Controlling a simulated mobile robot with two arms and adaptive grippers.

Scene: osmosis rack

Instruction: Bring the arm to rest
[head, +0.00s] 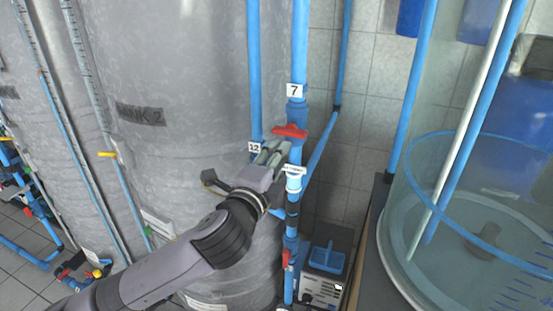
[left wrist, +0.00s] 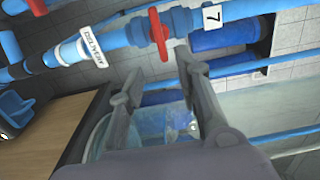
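My left arm comes in from the lower left of the head view. Its gripper (head: 274,150) is beside the blue vertical pipe, close to the red valve handle (head: 290,131) under the label 7. In the left wrist view the fingers of the gripper (left wrist: 158,82) stand apart with nothing between them. The red handle (left wrist: 158,32) shows just beyond the fingertips there; whether a finger touches it I cannot tell. My right gripper is in neither view.
A large grey tank (head: 190,60) stands behind my arm. A clear cylindrical tank (head: 400,230) with a blue rim is at the right. Blue pipes (head: 298,50) run up the middle. A small box with a blue tray (head: 327,260) is low by the wall.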

